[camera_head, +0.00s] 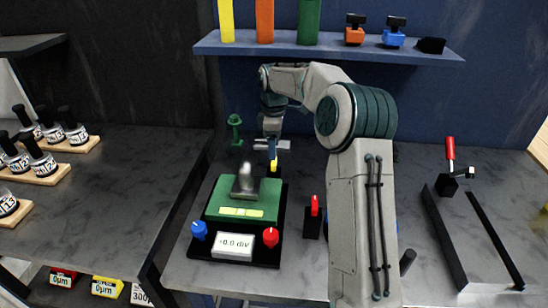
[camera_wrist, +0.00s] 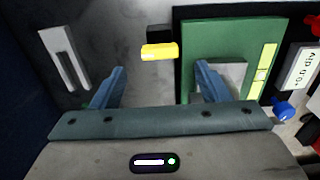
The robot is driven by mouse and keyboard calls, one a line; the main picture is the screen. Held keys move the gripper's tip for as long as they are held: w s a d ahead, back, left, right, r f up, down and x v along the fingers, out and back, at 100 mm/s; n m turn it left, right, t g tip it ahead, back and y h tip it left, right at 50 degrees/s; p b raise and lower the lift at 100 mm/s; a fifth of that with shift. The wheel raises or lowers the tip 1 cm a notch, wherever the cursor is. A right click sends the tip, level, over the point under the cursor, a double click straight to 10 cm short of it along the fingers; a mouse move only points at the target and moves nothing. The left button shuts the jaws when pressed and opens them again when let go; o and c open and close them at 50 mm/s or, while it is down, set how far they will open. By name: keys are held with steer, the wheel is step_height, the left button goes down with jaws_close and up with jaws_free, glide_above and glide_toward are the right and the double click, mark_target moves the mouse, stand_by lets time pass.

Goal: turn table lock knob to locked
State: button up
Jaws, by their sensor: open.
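The tilting positioner has a green table (camera_head: 266,196) on a dark base, with a display reading about +0.0 div (camera_head: 233,247). A yellow knob or handle (camera_head: 273,165) is at its back edge; it also shows in the wrist view (camera_wrist: 160,51). A blue knob (camera_head: 199,230) is at the front left and a red knob (camera_head: 270,237) at the front right. I cannot tell which is the table lock knob. My gripper (camera_wrist: 160,70) is open, its blue fingers on either side of the yellow part's line, apart from it. In the head view my gripper (camera_head: 272,146) is behind the table.
A red-handled lever on a dark block (camera_head: 314,212) stands right of the positioner. A clamp with a red handle (camera_head: 450,150) is farther right. A green stand (camera_head: 235,130) is behind. A shelf (camera_head: 330,48) with colored items hangs above.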

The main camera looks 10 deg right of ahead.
mark_target(274, 166)
steer(key=shift+f, duration=2.8)
steer(key=c, duration=1)
